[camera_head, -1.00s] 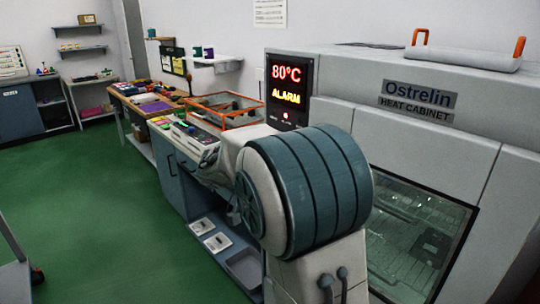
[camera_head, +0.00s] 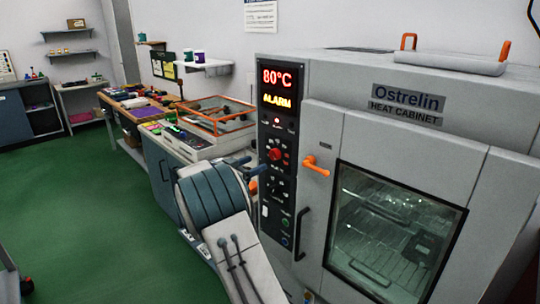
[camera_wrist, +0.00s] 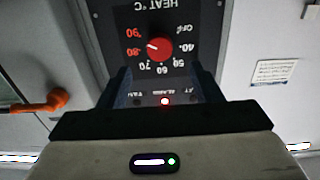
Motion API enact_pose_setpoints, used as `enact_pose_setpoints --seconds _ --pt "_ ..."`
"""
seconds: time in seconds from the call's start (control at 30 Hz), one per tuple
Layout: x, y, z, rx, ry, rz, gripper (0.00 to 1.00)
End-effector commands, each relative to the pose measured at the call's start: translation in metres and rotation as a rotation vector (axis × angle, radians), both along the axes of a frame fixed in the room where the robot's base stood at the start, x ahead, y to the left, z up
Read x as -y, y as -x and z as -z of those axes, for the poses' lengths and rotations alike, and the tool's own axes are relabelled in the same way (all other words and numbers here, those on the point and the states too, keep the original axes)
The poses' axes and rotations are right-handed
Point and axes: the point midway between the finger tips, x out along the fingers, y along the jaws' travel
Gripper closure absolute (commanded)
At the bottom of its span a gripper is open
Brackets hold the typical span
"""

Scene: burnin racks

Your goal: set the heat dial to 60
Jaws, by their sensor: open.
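The heat dial (camera_head: 275,154) is a red knob on the dark control panel of the heat cabinet. The wrist view shows the dial (camera_wrist: 158,48) upside down, ringed by numbers from 40 to 90 and OFF. Its white mark points toward the red 80. The display (camera_head: 277,87) above reads 80°C and ALARM in lit letters. My gripper (camera_wrist: 163,78) is open, its two dark fingers apart and empty. In the wrist view the dial lies just past the fingertips; I see no contact. In the head view my arm partly hides the gripper.
An orange door latch (camera_head: 316,165) juts out right of the dial, and also shows in the wrist view (camera_wrist: 48,103). A dark door handle (camera_head: 302,234) is below it. A red alarm lamp (camera_wrist: 165,101) is lit. A bench with an orange-framed box (camera_head: 213,117) stands left.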

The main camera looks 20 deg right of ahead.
Motion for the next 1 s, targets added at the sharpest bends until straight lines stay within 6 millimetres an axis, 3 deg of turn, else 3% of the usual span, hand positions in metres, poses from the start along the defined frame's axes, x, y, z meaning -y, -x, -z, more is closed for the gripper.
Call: enact_pose_setpoints --seconds 0.2,0.4,0.8,0.83,1.0 --pt "0.043 -0.015 -0.002 -0.001 -0.001 0.002 0.42" --pt "0.067 -0.024 -0.001 -0.001 -0.001 0.001 0.42" --pt "0.075 -0.028 0.0 -0.001 -0.002 -0.001 0.42" --pt "0.075 -0.028 0.0 -0.001 -0.002 -0.001 0.44" --pt "0.075 -0.027 0.0 -0.001 -0.002 -0.001 0.86"
